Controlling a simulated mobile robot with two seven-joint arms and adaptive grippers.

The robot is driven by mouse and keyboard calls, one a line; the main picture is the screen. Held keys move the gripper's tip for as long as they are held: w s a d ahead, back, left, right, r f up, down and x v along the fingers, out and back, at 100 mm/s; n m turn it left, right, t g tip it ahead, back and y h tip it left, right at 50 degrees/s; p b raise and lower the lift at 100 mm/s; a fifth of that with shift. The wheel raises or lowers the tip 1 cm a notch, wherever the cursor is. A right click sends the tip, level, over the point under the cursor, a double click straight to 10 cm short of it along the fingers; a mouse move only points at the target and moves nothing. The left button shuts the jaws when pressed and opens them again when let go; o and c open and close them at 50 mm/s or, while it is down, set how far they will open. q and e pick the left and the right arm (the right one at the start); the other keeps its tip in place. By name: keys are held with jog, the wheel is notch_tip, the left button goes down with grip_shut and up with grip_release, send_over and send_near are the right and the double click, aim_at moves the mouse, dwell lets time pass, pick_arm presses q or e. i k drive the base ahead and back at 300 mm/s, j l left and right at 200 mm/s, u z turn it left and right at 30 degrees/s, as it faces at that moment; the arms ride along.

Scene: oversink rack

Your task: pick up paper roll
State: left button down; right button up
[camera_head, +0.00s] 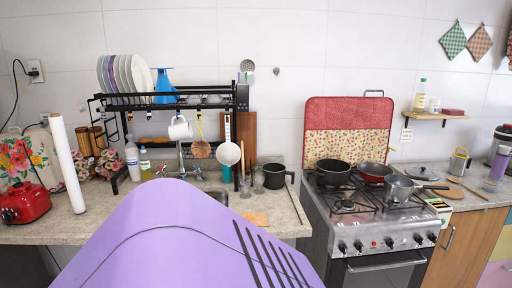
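The paper roll (67,165) is a tall, thin white cylinder at the far left of the counter. It stands on end and looks slightly tilted in the picture, with its lower end near the counter's front edge. Nothing is holding it. Neither of my grippers shows in this view.
A red blender base (22,203) stands just left of the roll, with flowered containers behind it. A black dish rack (165,106) stands over the sink to the right. A stove (375,225) with pots is further right. A large purple shape close to the camera hides the counter's front middle.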

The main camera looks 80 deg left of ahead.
aim_at(56, 121)
jog(key=u, duration=3.95)
jog(key=i+j+z, duration=0.1)
jog(key=i+j, duration=0.5)
jog(key=i+j+z, duration=0.15)
jog(key=j, duration=0.3)
jog(key=i+j, duration=0.4)
jog(key=i+j+z, duration=0.15)
jog(key=i+j, duration=0.35)
jog(key=j, duration=0.3)
jog(key=z, duration=0.05)
